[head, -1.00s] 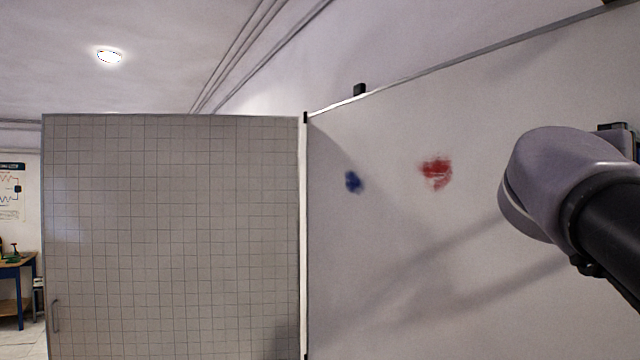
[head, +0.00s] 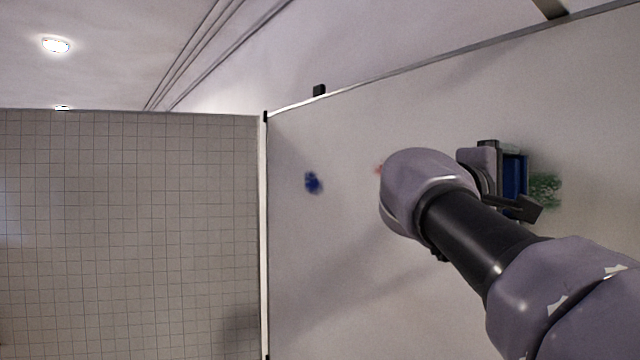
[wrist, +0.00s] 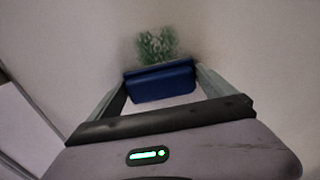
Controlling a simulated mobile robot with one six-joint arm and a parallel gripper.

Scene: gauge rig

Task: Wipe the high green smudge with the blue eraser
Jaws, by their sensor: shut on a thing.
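My gripper (head: 520,178) is shut on the blue eraser (head: 513,176), close in front of the whiteboard. In the wrist view the eraser (wrist: 160,80) sits between the two fingers of my gripper (wrist: 160,84), its long side across the picture. The green smudge (head: 545,190) is on the whiteboard just right of the eraser in the head view. In the wrist view the green smudge (wrist: 157,44) lies just beyond the eraser's upper edge, its lower part hidden. I cannot tell whether the eraser touches the board.
The whiteboard (head: 340,250) carries a blue smudge (head: 313,183) and a red smudge (head: 379,169), mostly hidden behind my arm. A gridded panel (head: 130,230) stands to the left. A small black piece (head: 319,90) sits on the board's top edge.

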